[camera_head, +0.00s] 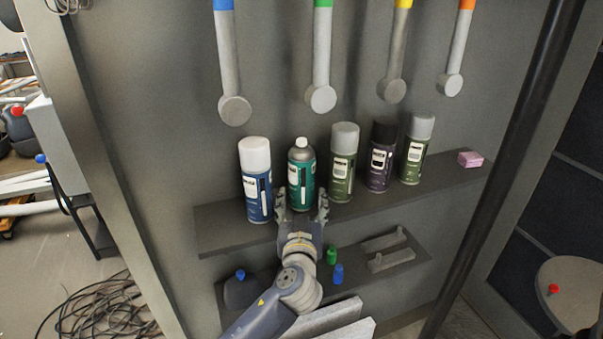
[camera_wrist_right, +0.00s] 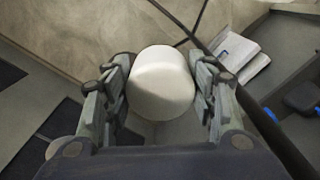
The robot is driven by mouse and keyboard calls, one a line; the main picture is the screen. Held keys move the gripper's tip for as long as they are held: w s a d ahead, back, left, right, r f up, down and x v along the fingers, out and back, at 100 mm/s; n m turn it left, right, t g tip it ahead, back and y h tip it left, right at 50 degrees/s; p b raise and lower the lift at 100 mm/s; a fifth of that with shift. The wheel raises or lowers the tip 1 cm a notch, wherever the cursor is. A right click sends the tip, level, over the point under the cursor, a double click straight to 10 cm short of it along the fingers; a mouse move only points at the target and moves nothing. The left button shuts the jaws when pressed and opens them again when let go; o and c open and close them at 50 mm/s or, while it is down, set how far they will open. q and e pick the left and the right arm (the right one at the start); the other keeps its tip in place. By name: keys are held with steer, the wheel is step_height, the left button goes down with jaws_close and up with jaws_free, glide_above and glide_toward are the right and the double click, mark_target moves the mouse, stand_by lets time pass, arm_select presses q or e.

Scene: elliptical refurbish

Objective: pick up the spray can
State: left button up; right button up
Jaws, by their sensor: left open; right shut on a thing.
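Several spray cans stand upright in a row on a grey shelf (camera_head: 400,190): a blue can with a white cap (camera_head: 257,190), a teal can with a small white nozzle (camera_head: 301,170), an olive-green can (camera_head: 343,165), a dark purple can (camera_head: 381,160) and a green can (camera_head: 415,150). My left gripper (camera_head: 302,205) is open, with its fingers either side of the teal can's lower part. Contact cannot be told. My right gripper (camera_wrist_right: 161,95), seen only in the right wrist view, is shut on a white rounded object (camera_wrist_right: 162,85).
A pink block (camera_head: 471,159) lies at the shelf's right end. A lower shelf (camera_head: 395,275) holds small green and blue pieces (camera_head: 332,254). Grey handles with coloured bands hang above the cans. A dark pole (camera_head: 500,160) stands at right. Cables (camera_head: 105,310) lie on the floor at left.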

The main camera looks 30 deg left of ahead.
mark_target(301, 196)
arm_select(q)
steer(key=p+x, duration=0.2)
steer(key=x, duration=0.2)
steer(key=shift+w+a, duration=0.1)
steer(key=shift+a, duration=0.1)
arm_select(e)
steer(key=shift+w+r, duration=0.25)
steer(key=shift+r, duration=0.9)
arm_select(q)
steer(key=shift+w+a+f+p, duration=0.15)
steer(key=shift+w+a+p, duration=0.2)
steer(key=shift+w, duration=0.2)
arm_select(e)
steer(key=shift+s+a+r, duration=0.1)
steer(key=shift+r, duration=0.15)
arm_select(q)
steer(key=shift+w+f, duration=0.1)
steer(key=shift+w, duration=0.05)
steer(key=c, duration=1)
